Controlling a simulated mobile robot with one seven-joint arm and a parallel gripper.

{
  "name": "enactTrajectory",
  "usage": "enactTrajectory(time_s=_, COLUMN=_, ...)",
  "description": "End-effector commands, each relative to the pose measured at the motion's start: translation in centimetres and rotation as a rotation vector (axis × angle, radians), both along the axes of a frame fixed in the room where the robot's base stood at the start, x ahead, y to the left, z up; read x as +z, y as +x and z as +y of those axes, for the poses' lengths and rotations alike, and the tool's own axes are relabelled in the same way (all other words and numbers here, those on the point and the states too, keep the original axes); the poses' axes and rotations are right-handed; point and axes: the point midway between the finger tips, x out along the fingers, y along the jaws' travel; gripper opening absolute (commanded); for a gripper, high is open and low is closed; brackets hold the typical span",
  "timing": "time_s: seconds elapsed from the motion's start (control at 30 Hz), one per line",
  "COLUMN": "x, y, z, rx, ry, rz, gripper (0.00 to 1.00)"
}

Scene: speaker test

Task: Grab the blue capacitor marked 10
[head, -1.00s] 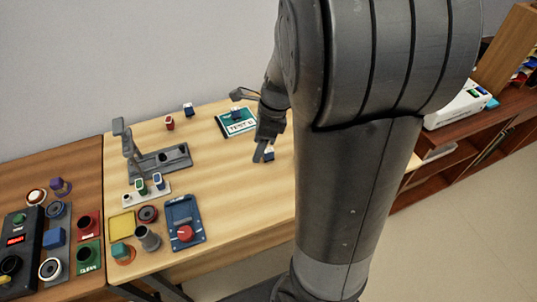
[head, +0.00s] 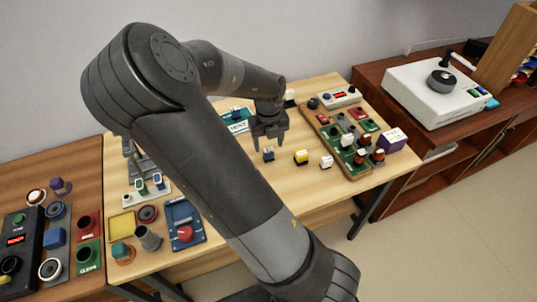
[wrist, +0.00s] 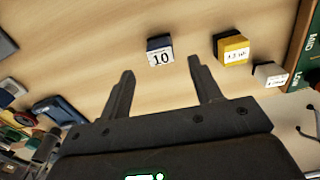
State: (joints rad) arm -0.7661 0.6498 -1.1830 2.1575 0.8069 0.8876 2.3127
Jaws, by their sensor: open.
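The blue capacitor marked 10 (wrist: 159,51) is a small block with a dark blue top and a white label. In the wrist view it rests on the table just beyond the fingertips, between their lines. It also shows in the head view (head: 268,154), just below my gripper (head: 269,131). My gripper is open and empty, and its two fingers also show in the wrist view (wrist: 160,78). The capacitor stands apart from both fingers.
A yellow block (wrist: 232,48) and a white block (wrist: 270,74) stand to the capacitor's right. A green and brown board (head: 345,135) with several parts lies farther right. A teal TEST card (head: 236,121) lies behind. Bare table surrounds the capacitor.

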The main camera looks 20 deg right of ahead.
Motion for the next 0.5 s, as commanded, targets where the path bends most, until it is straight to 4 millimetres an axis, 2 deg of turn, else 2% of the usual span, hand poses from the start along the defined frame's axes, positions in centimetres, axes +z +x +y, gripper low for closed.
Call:
enactTrajectory(time_s=0.1, x=-1.5, y=0.0, z=-0.1, rx=-0.001, ry=-0.001, rz=0.001, gripper=0.58)
enactTrajectory(time_s=0.27, x=-2.5, y=0.1, z=-0.1, rx=0.000, ry=-0.001, rz=0.001, gripper=0.58)
enactTrajectory(time_s=0.5, x=-5.7, y=0.5, z=-0.3, rx=0.000, ry=-0.001, rz=0.003, gripper=0.58)
